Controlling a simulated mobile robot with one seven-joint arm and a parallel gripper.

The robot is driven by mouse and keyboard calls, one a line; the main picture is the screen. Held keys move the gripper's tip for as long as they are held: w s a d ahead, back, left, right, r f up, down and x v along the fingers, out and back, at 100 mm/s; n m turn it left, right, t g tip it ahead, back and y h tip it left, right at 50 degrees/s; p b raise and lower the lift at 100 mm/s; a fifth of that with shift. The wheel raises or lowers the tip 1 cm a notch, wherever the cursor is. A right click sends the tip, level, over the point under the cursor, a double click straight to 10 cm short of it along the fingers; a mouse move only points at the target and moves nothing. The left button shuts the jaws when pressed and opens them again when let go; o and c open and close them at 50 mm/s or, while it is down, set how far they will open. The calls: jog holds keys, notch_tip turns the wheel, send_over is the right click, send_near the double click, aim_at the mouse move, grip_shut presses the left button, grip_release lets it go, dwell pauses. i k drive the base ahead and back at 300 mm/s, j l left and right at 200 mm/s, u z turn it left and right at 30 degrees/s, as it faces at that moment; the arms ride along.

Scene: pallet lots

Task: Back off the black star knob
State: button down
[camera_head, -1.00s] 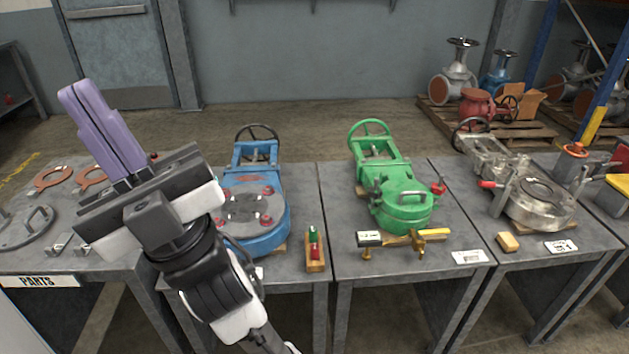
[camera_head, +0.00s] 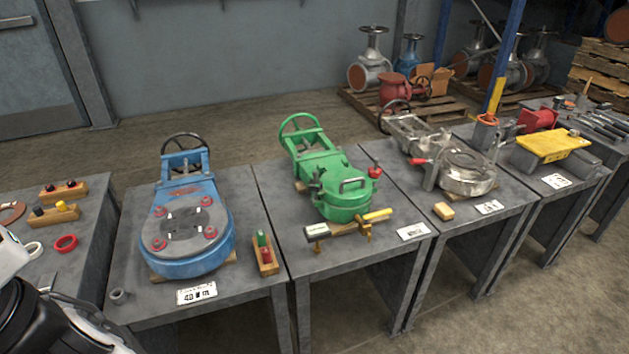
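No black star knob can be made out for certain. The green valve (camera_head: 345,205) in the middle has a round lid with a handle, a small dark part (camera_head: 316,185) at its left edge and a red-topped fitting (camera_head: 375,172) at its right. The blue valve (camera_head: 187,262) to its left has a flat grey cover with several red knobs. At far left, wooden blocks (camera_head: 62,192) carry small black, red and yellow pieces, too small to identify. My gripper is out of the picture; only part of my arm shows at the lower left.
A wooden block with green and red pieces (camera_head: 264,256) stands beside the blue valve. A metal valve (camera_head: 468,176) and yellow-topped box (camera_head: 548,146) stand farther right. Gaps separate the benches; open floor lies at lower right.

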aim_at(316, 187)
jog(key=i+j, duration=0.15)
jog(key=j, duration=0.2)
jog(key=i+j, duration=0.2)
jog(key=j, duration=0.2)
jog(key=i+j, duration=0.15)
jog(key=j, duration=0.2)
